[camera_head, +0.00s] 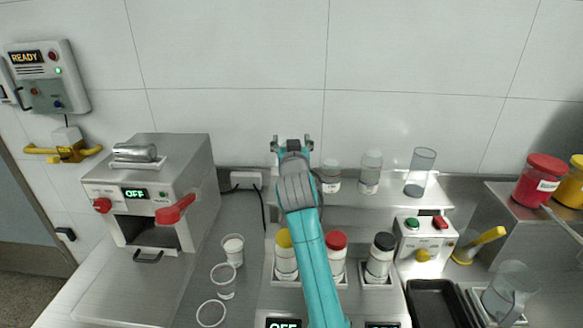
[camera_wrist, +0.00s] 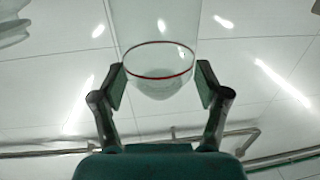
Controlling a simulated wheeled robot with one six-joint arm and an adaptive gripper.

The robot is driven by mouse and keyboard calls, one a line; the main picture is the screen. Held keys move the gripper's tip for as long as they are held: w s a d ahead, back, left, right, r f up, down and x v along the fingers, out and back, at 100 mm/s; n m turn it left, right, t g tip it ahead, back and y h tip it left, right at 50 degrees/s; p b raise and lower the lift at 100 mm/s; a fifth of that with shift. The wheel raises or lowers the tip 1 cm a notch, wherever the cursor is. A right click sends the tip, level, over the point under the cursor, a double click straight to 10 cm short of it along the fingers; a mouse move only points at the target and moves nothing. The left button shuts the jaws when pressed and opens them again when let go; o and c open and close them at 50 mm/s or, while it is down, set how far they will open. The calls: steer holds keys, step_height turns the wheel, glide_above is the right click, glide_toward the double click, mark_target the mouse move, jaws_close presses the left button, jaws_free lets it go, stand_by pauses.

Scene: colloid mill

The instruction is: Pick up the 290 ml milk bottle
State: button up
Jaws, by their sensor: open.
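My gripper (camera_head: 291,143) is open above the left end of the back shelf, its two fingers spread. In the wrist view, a clear round vessel with a thin red line (camera_wrist: 158,62) shows between the spread fingers, with gaps at both sides. A small clear bottle with a reddish band (camera_head: 331,178) stands on the shelf just right of my gripper. A clear bottle (camera_head: 371,173) and a taller clear cylinder (camera_head: 420,172) stand further right. No volume marking is readable, so I cannot tell which is the 290 ml milk bottle.
Jars with yellow (camera_head: 285,255), red (camera_head: 336,255) and black (camera_head: 380,258) lids stand in front of the shelf. A grey machine (camera_head: 160,190) with red handles stands left. Clear cups (camera_head: 232,250) stand beside it. A control box (camera_head: 425,245) and black tray (camera_head: 435,305) lie right.

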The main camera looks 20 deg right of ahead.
steer(key=c, duration=1.2)
steer(key=shift+o, duration=0.2)
steer(key=shift+f, duration=0.1)
